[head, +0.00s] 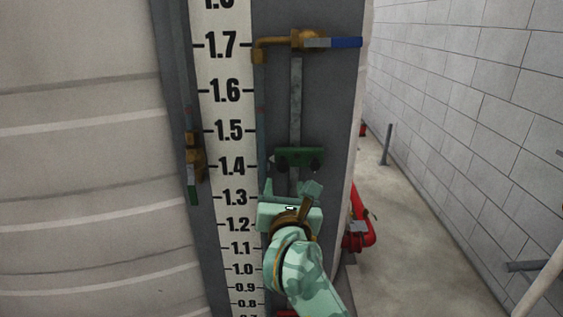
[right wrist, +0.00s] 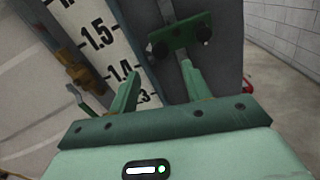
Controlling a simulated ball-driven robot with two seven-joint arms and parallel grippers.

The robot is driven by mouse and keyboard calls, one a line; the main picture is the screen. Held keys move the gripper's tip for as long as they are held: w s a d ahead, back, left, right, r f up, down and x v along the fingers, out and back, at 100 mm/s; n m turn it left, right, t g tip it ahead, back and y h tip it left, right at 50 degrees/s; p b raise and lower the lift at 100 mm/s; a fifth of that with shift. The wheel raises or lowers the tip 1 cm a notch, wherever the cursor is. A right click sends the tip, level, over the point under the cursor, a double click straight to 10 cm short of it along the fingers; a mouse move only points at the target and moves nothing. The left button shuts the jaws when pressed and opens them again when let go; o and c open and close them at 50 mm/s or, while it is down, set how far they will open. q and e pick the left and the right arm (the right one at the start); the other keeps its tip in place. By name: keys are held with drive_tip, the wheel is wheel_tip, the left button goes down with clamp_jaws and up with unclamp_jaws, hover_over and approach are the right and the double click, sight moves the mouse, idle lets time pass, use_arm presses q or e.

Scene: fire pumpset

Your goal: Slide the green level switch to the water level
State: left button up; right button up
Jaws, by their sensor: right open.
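My right gripper (head: 291,188) is just below the switch. In the right wrist view its two fingers (right wrist: 160,82) stand apart with nothing between them, pointing toward the switch. I cannot make out the water level clearly in the thin tube beside the scale. My left gripper is not in view.
A brass valve with a blue handle (head: 340,42) is above the rail. Another brass valve (head: 194,160) is left of the scale. Red pipe (head: 360,220) stands at the right by the floor. A pale block wall (head: 470,90) is far right.

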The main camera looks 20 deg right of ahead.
sight(284, 168)
drive_tip(key=p+x, duration=0.1)
drive_tip(key=x, duration=0.8)
drive_tip(key=shift+d, duration=0.15)
drive_tip(key=shift+w+p, duration=0.3)
drive_tip(key=shift+w, duration=0.15)
drive_tip(key=shift+d, duration=0.1)
clamp_jaws()
drive_tip(key=shift+r, duration=0.1)
